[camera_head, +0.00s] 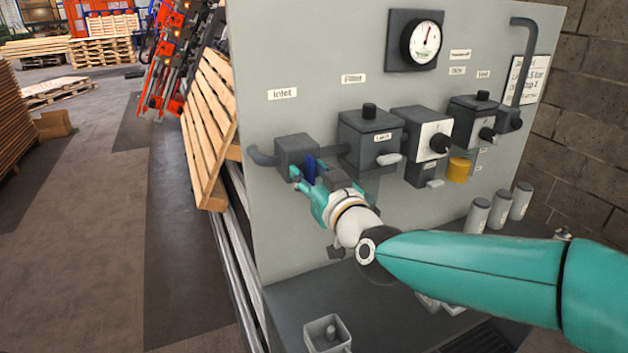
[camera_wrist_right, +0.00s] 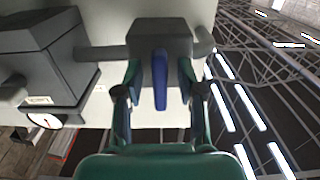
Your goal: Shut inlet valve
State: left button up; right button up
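The inlet valve (camera_head: 296,150) is a dark grey block on the grey panel, under the label "Inlet" (camera_head: 283,93). Its blue handle (camera_head: 310,167) points out from the block. In the right wrist view the handle (camera_wrist_right: 160,80) stands upright in the picture, in front of the valve block (camera_wrist_right: 160,36). My right gripper (camera_head: 308,178) is at the valve, one finger on each side of the handle. In the right wrist view gaps show between handle and fingers, so the gripper is open around it. My left gripper is not in view.
A grey filter box (camera_head: 370,140) stands close right of the inlet valve, joined by a pipe. A gauge (camera_head: 425,42) sits above, and a yellow cup (camera_head: 458,169) and several grey cylinders (camera_head: 478,215) are further right. A wooden pallet (camera_head: 208,125) leans at the panel's left.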

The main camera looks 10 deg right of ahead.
jog(key=s+d, duration=0.2)
jog(key=s, duration=0.9)
jog(key=shift+s+d, duration=0.15)
jog(key=shift+s, duration=0.2)
jog(key=shift+f, duration=0.1)
